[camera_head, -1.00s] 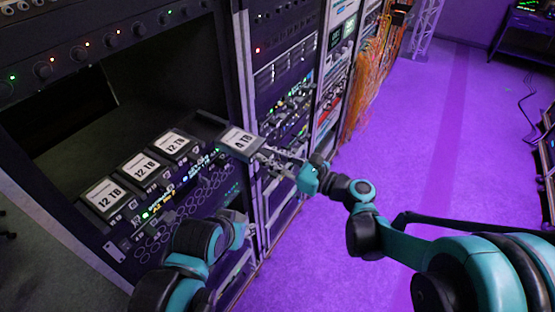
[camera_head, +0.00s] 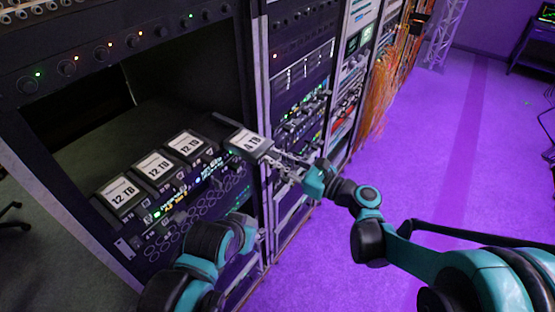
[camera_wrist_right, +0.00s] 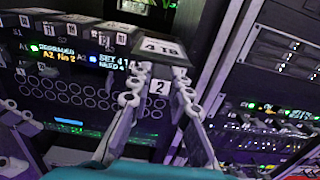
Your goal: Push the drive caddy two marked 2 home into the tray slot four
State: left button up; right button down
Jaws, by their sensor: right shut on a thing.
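The drive caddy two (camera_head: 249,142), with a "4 TB" top label, is at the right end of the drive tray. In the right wrist view its front plate (camera_wrist_right: 158,88) is marked 2. My right gripper (camera_head: 278,160) is shut on its front end, one finger on each side. The tray (camera_head: 190,205) holds three "12 TB" caddies (camera_head: 186,145) side by side. The caddy two sticks out further forward than these, in line with the dark slot four (camera_head: 213,126); how deep it sits is hard to tell. My left arm shows at the bottom, but its fingers do not.
A rack upright (camera_head: 256,80) stands close to the right of the caddy. Further right are neighbouring racks with cabling (camera_head: 378,95) and open purple floor (camera_head: 430,150). A dark empty bay lies above the tray. The wrist view shows a lit display (camera_wrist_right: 62,55) on the tray front.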

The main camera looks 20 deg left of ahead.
aim_at(259, 151)
dwell(0.5)
jog(key=shift+w+a, duration=0.1)
jog(key=shift+a, duration=0.2)
jog(key=shift+b+x, duration=0.3)
jog(key=shift+x, duration=0.85)
jog(key=shift+w+a, duration=0.1)
jog(key=shift+a, duration=0.15)
dwell(0.4)
jog(key=shift+b+x, duration=0.3)
jog(key=shift+x, duration=0.95)
